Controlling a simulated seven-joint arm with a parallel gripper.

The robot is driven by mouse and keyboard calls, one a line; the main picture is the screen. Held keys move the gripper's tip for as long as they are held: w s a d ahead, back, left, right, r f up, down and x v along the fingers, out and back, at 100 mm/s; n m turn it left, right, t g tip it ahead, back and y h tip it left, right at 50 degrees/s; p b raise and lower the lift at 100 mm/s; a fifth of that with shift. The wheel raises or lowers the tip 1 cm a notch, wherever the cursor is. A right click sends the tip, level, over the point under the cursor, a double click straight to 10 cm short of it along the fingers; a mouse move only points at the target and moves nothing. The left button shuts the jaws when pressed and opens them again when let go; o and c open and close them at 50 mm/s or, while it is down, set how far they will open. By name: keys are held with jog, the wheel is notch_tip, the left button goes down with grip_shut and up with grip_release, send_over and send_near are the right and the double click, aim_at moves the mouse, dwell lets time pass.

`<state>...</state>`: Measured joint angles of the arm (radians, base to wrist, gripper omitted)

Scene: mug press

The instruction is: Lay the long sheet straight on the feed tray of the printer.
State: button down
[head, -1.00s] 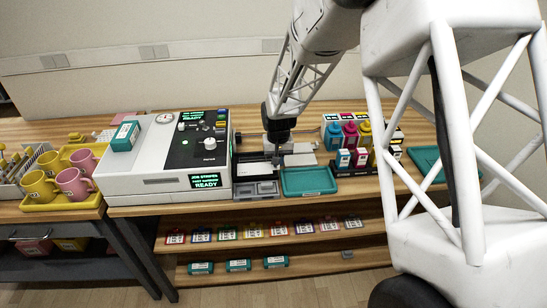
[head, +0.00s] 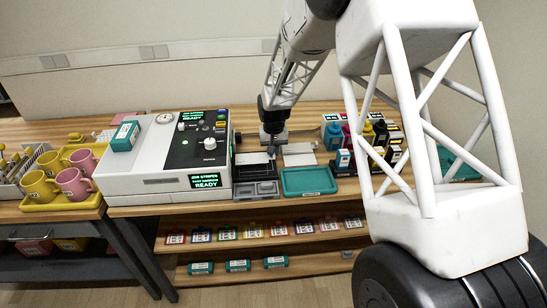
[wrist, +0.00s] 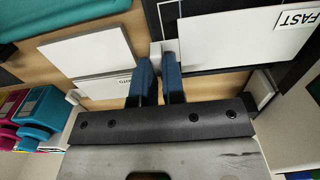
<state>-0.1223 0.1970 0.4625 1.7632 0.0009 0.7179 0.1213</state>
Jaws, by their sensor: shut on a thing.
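A white sheet (wrist: 245,40) lies on the dark feed tray (wrist: 215,82) at the right of the wrist view, with a label reading FAST over part of it. In the head view the feed tray (head: 243,171) is beside the printer (head: 172,158), partly hidden by my gripper. My gripper (wrist: 159,62) has its blue fingers shut on a small white piece (wrist: 155,50) at the sheet's left edge in the wrist view. I cannot tell if this piece is an edge guide. My gripper (head: 270,152) is low over the tray's right side in the head view.
White sheets (wrist: 85,50) lie left of my fingers in the wrist view. A teal tray (head: 308,192) stands at the table's front edge. Ink bottles (head: 333,135) stand at the right, and mugs (head: 75,185) in a yellow tray at the left.

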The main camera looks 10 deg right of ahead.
jog(key=shift+f, duration=1.65)
jog(key=shift+f, duration=0.15)
jog(key=c, duration=1.2)
grip_release()
notch_tip(320, 180, up, 12)
jog(key=shift+r, duration=0.15)
jog(key=shift+s+r, duration=0.1)
